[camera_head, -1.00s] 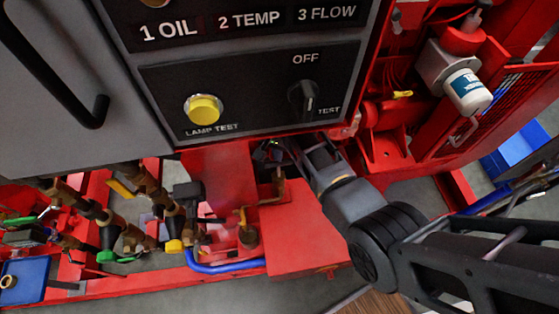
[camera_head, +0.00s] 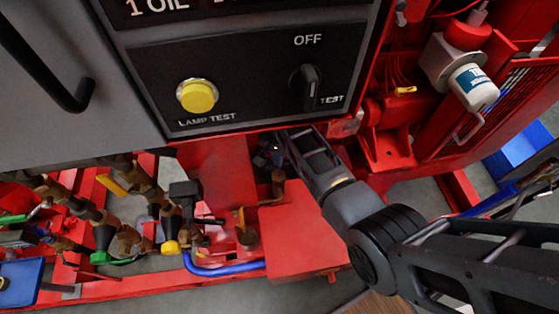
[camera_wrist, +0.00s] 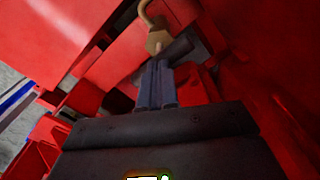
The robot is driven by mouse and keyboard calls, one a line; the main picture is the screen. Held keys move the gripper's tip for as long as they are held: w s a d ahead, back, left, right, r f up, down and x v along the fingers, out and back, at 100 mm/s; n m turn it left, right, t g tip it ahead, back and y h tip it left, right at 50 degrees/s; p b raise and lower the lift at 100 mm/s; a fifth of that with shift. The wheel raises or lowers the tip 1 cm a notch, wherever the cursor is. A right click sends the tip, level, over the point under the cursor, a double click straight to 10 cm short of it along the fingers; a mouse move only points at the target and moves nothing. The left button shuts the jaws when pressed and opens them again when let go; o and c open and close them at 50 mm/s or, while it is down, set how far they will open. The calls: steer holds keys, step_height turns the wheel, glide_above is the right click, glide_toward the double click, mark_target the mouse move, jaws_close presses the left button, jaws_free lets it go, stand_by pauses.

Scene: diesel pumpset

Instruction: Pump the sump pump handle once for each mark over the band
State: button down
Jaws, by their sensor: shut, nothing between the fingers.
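My gripper (camera_head: 280,150) is just below the lower edge of the black control panel, above the red base frame. In the wrist view its two grey fingers (camera_wrist: 155,85) are together with nothing between them. Their tips are close to a brass-coloured hex fitting with a curved neck (camera_wrist: 157,38); I cannot tell whether they touch it. In the head view a brown bent pipe piece (camera_head: 277,184) stands just below the gripper, probably the same part. I cannot clearly pick out the sump pump handle, and no band or marks are readable.
The panel carries a yellow lamp test button (camera_head: 197,96) and a black OFF/TEST knob (camera_head: 305,80). Brass valves (camera_head: 130,240) and a blue hose (camera_head: 225,267) lie at lower left. A white filter (camera_head: 474,88) is at upper right. Red metalwork closely surrounds the gripper.

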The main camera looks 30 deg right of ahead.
steer(key=shift+f+b, duration=1.1)
steer(key=shift+f, duration=0.6)
steer(key=shift+r, duration=0.2)
steer(key=shift+r+p, duration=3.35)
steer(key=shift+p, duration=0.1)
steer(key=shift+r, duration=0.1)
step_height(320, 180, up, 6)
steer(key=p, duration=0.6)
